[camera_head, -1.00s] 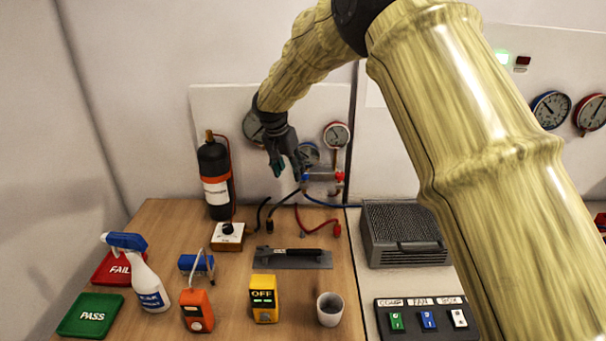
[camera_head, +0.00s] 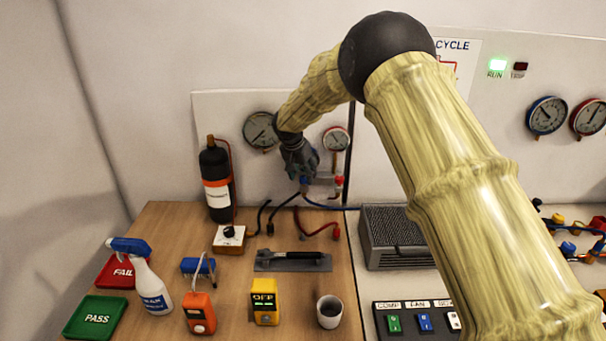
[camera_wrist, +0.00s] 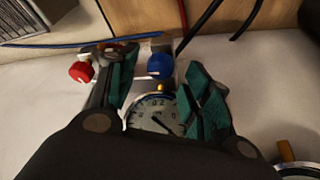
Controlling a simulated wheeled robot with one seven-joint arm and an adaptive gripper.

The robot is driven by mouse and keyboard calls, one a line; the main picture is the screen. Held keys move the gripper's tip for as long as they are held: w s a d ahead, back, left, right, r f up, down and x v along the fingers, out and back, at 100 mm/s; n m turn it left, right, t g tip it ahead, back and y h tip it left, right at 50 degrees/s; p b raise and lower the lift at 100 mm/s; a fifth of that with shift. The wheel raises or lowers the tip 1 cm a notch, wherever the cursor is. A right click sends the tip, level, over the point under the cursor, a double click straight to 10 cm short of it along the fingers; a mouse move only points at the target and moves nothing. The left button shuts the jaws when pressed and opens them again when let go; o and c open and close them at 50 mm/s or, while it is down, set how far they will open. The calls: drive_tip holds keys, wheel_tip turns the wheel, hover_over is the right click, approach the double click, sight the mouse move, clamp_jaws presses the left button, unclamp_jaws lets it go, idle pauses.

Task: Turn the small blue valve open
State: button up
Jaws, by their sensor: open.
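The small blue valve (camera_wrist: 160,64) is a round blue knob on a metal manifold. In the wrist view it shows between and just beyond the fingertips of my gripper (camera_wrist: 163,76). The teal-padded fingers are spread, one on each side, and I cannot tell whether either touches the knob. In the head view my gripper (camera_head: 301,172) is at the manifold on the back panel, and a bit of the blue valve (camera_head: 304,181) shows just below it. A red knob (camera_wrist: 81,72) sits on the same manifold, left of the blue one; it also shows in the head view (camera_head: 339,181).
A gauge face (camera_wrist: 152,112) shows between the fingers. A red-rimmed gauge (camera_head: 336,140) and a grey gauge (camera_head: 260,130) hang close by. A black cylinder (camera_head: 216,182) stands left. Hoses (camera_head: 325,232) run below the manifold. A grey tray (camera_head: 293,261) lies on the bench.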

drive_tip(key=shift+x, duration=1)
drive_tip(key=c, duration=1)
